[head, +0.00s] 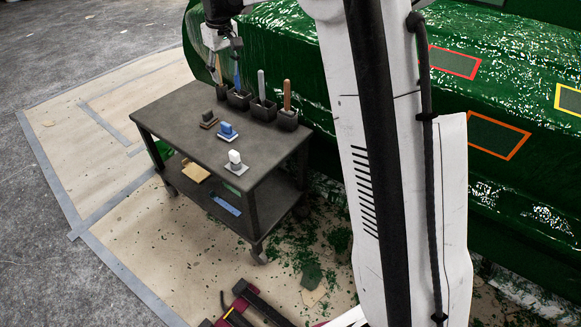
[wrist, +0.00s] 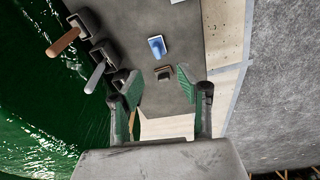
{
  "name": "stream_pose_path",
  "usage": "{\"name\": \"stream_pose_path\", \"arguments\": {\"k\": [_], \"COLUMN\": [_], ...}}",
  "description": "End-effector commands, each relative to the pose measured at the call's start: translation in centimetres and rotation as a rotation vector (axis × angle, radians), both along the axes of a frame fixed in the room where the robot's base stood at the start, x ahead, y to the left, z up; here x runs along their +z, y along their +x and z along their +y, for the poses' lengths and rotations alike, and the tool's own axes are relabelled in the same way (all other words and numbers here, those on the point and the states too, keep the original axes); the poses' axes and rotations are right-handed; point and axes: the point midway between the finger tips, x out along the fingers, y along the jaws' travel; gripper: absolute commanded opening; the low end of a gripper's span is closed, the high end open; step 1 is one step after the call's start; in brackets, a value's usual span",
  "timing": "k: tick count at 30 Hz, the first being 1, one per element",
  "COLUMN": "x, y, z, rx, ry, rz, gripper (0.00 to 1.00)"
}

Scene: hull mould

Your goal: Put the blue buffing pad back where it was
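The blue buffing pad (head: 228,132) rests on the dark cart top (head: 185,110), between a brown pad (head: 208,119) and a white pad (head: 235,161). In the wrist view, the blue pad (wrist: 157,46) lies ahead of my open fingers, apart from them. My gripper (head: 226,60) is above the far left end of the cart, near the bins. In the wrist view, my gripper (wrist: 160,84) is open, with nothing held. The brown pad (wrist: 164,74) shows between the fingertips in the picture, below them on the cart.
Several dark bins (head: 263,109) with upright handled tools line the cart's hull-side edge, close to my fingers. The green hull (head: 290,50) stands behind, with red, orange and yellow outlined patches. A lower shelf (head: 240,210) holds a tan block and a blue strip.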

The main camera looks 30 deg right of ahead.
Motion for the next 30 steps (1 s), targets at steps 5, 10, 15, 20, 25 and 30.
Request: {"name": "stream_pose_path", "arguments": {"k": [5, 10, 15, 20, 25, 30], "x": [3.1, 5.2, 6.4, 6.7, 6.3, 5.1], "y": [-5.1, -10.1, -15.2, -20.1, -25.3, -30.3], "z": [0.0, 0.0, 0.0, 0.0, 0.1, 0.1], "rx": [-0.038, -0.075, -0.110, -0.143, -0.177, -0.211], "ry": [0.008, 0.018, 0.030, 0.043, 0.058, 0.075], "rz": [-0.054, -0.104, -0.154, -0.202, -0.252, -0.302], "gripper": [0.35, 0.35, 0.35, 0.35, 0.35, 0.35]}}
